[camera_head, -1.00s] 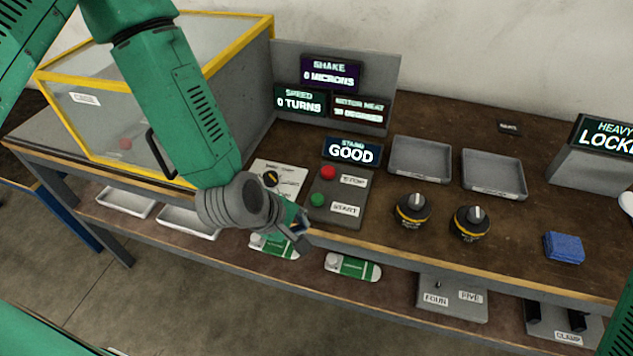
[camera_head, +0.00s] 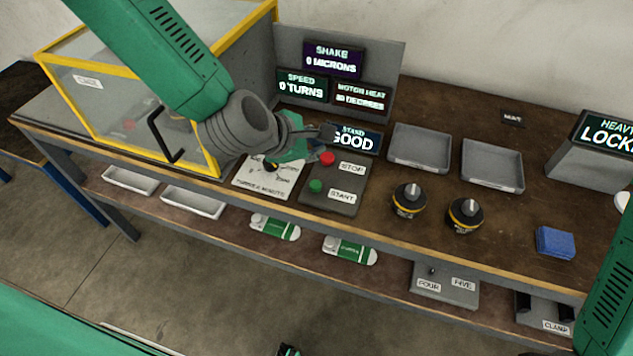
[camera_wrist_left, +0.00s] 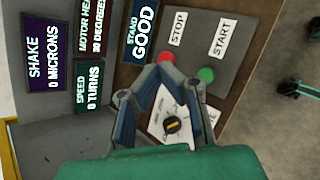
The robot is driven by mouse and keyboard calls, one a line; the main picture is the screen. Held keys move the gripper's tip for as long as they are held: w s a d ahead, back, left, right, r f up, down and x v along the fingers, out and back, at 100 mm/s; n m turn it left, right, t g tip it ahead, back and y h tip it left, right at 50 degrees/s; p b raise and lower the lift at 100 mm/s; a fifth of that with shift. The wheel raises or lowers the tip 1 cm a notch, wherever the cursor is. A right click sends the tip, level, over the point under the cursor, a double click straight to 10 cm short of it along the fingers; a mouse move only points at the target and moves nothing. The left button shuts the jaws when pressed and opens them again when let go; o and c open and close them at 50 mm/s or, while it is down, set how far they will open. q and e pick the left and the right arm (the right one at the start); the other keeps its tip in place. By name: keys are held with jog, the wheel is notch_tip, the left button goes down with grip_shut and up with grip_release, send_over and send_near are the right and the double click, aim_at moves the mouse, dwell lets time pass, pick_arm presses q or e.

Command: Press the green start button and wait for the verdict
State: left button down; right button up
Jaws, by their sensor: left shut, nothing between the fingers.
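The green start button (camera_head: 316,186) sits on a grey panel (camera_head: 345,206), beside the START label and in front of the red stop button (camera_head: 327,158). The green button also shows uncovered in the left wrist view (camera_wrist_left: 206,74). My left gripper (camera_head: 316,131) is shut and empty, above and behind the buttons, near the display (camera_head: 352,139) reading STAND GOOD. Its fingertips (camera_wrist_left: 160,72) appear close to the red button in the left wrist view; contact cannot be told. A small dark and green part at the head view's bottom edge may be my right gripper; its jaws are unclear.
A yellow-framed clear guard box (camera_head: 120,110) stands left. Displays behind read 0 MICRONS (camera_head: 333,59) and 0 TURNS (camera_head: 302,85). A dial plate (camera_head: 262,186) adjoins the button panel.

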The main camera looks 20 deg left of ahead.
aim_at(315, 184)
pick_arm(q)
notch_tip(315, 184, down, 8)
jog(key=b, duration=0.6)
jog(key=shift+f, duration=0.1)
jog(key=shift+f+b, duration=0.25)
jog(key=shift+b, duration=0.2)
jog(key=shift+a, duration=0.1)
dwell(0.5)
jog(key=shift+f, duration=0.35)
